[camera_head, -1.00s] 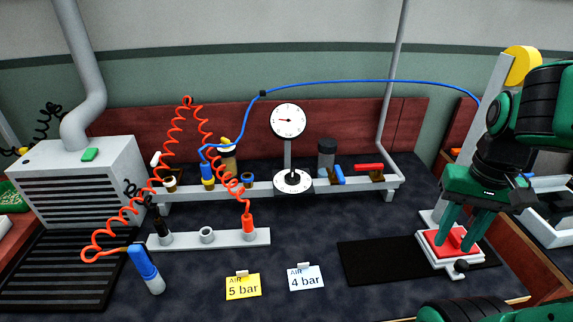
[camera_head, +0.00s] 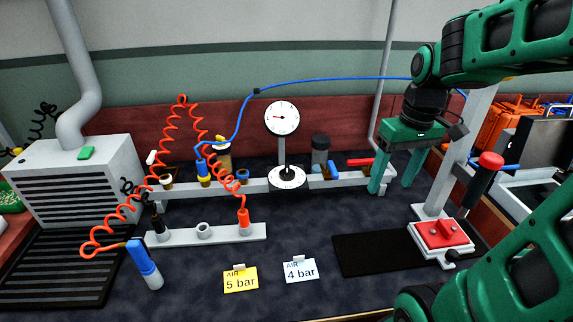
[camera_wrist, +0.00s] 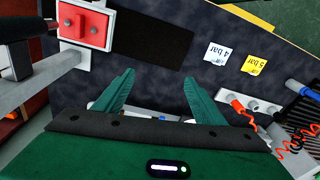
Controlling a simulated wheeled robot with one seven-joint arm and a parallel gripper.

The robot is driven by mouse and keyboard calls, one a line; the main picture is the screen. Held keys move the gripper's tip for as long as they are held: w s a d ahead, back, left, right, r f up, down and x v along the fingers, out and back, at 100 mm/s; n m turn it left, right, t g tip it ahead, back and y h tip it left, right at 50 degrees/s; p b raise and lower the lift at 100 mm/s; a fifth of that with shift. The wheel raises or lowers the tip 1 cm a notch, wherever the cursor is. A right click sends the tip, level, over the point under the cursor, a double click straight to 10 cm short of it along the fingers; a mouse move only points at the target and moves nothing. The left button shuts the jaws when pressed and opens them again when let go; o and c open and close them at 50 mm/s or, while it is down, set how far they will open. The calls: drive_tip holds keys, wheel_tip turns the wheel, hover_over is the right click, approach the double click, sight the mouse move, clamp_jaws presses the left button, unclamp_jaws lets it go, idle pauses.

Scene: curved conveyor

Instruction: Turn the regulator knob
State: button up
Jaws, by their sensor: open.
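The regulator knob (camera_head: 288,175) is a black knob on a white round dial, below the white pressure gauge (camera_head: 282,118) on the grey rail. Its pointer stands roughly upright. My gripper (camera_head: 393,188) points down, open and empty, to the right of the knob near the right end of the rail. In the wrist view the two green fingers (camera_wrist: 158,95) are spread apart with nothing between them. The knob cannot be made out in the wrist view.
A yellow "5 bar" card (camera_head: 240,281) and a white "4 bar" card (camera_head: 300,271) stand on the dark bench. A blue hose (camera_head: 330,80) arches above the rail.

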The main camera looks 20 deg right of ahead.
drive_tip(key=w+a+n+y, duration=0.1)
drive_tip(key=w+a+n, duration=0.15)
drive_tip(key=w, duration=0.45)
drive_tip(key=w+a+n, duration=0.1)
drive_tip(key=w+n, duration=0.3)
drive_tip(key=w, duration=0.2)
drive_tip(key=n+y, duration=0.3)
drive_tip(key=n, duration=0.5)
approach(286, 168)
drive_tip(key=shift+t, duration=0.4)
drive_tip(key=x, duration=0.8)
drive_tip(key=shift+s+f, duration=0.1)
drive_tip(key=shift+s, duration=0.15)
drive_tip(key=c, duration=1.1)
